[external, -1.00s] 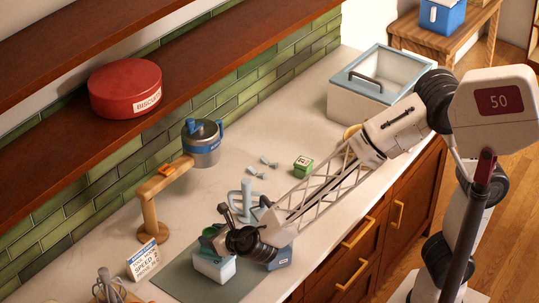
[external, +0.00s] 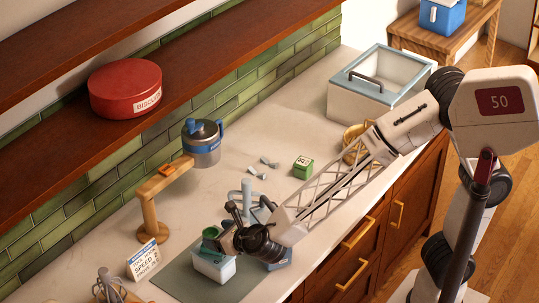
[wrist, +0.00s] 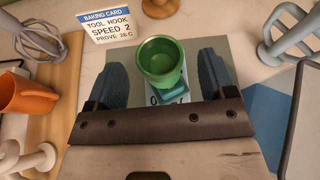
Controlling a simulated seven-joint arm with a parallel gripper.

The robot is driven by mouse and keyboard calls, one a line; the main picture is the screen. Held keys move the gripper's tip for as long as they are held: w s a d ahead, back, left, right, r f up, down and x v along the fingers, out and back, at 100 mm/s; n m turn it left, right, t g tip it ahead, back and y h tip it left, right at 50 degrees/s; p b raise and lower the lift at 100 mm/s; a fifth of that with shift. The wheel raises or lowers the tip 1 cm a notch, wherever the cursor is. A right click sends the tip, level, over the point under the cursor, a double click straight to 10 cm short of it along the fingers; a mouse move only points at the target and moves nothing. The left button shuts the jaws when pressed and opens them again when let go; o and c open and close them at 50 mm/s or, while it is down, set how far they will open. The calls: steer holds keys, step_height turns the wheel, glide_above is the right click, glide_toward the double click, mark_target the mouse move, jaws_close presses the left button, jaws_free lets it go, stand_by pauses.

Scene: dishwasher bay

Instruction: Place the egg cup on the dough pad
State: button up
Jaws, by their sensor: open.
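The green egg cup (external: 211,234) stands upright, apparently on top of a small white box with a light-blue rim (external: 214,265). In the wrist view the egg cup (wrist: 160,69) shows its open, empty-looking mouth. The grey-green dough pad (external: 239,284) lies flat on the counter under the box. My gripper (external: 229,226) is open at the cup's right side in the external view. In the wrist view its dark fingers stand wide on both sides of the cup, with gaps. The cup's lower part is partly hidden.
A baking card (external: 143,259) stands left of the pad, near a wooden stand (external: 150,205). A pale-blue whisk-like tool (external: 247,195) stands behind my gripper. A green block (external: 303,167) and a large bin (external: 375,88) are farther back. An orange cup (wrist: 30,94) is at left.

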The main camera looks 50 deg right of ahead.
step_height(320, 180, up, 6)
stand_by(0.4)
steer(key=shift+r, duration=0.1)
stand_by(0.4)
steer(key=s+d+r+m+g+h, duration=0.1)
steer(key=s+d+m+g+h, duration=0.15)
steer(key=d+m, duration=1)
steer(key=s+d+m+g+h, duration=0.2)
steer(key=d+m+g, duration=0.25)
steer(key=d, duration=1.55)
steer(key=s+d+f+m+g+y, duration=0.1)
steer(key=s+d+m+g+y, duration=0.1)
steer(key=s+d+m, duration=0.5)
steer(key=s+d+f+m+g+y, duration=0.2)
steer(key=s+d+m, duration=0.5)
steer(key=s+m, duration=0.5)
steer(key=shift+s+f+m+y, duration=0.15)
steer(key=shift+s+m+y, duration=0.2)
steer(key=shift+s, duration=0.55)
